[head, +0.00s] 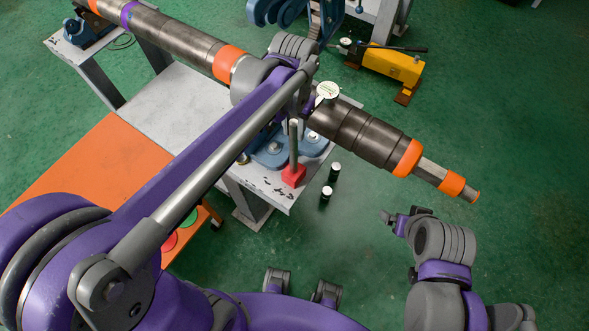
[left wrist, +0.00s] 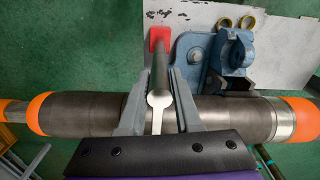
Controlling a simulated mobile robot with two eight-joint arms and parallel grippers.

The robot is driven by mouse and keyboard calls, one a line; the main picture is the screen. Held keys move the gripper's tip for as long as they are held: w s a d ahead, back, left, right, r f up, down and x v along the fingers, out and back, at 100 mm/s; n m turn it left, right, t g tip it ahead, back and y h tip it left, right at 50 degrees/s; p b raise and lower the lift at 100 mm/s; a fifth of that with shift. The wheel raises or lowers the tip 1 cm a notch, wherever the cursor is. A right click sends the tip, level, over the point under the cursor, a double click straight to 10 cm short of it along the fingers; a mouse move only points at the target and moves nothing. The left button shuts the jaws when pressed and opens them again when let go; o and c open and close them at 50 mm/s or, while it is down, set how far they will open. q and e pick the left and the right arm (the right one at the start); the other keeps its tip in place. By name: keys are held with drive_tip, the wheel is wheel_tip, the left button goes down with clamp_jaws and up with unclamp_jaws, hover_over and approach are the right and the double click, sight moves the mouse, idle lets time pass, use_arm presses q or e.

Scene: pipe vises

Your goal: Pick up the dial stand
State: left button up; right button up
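The dial stand has a red base (head: 292,176) on the front corner of the grey bench and an upright grey post (head: 293,148). A round white dial (head: 327,91) shows above the pipe, but its link to the post is not clear. In the left wrist view the post (left wrist: 160,68) rises from the red base (left wrist: 159,37) and lies between the two fingers of my left gripper (left wrist: 160,85), with gaps on both sides. The fingers are open. In the head view this gripper is mostly hidden behind my arm. My right gripper (head: 393,217) is low at right, away from the stand, seen edge-on.
A dark pipe (head: 358,134) with orange bands crosses the bench (head: 278,193), held by a blue vise (head: 272,153) close to the stand. A yellow pump (head: 390,63) stands behind. Green floor is clear at right.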

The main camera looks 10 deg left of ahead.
use_arm(q)
clamp_jaws()
idle(1.0)
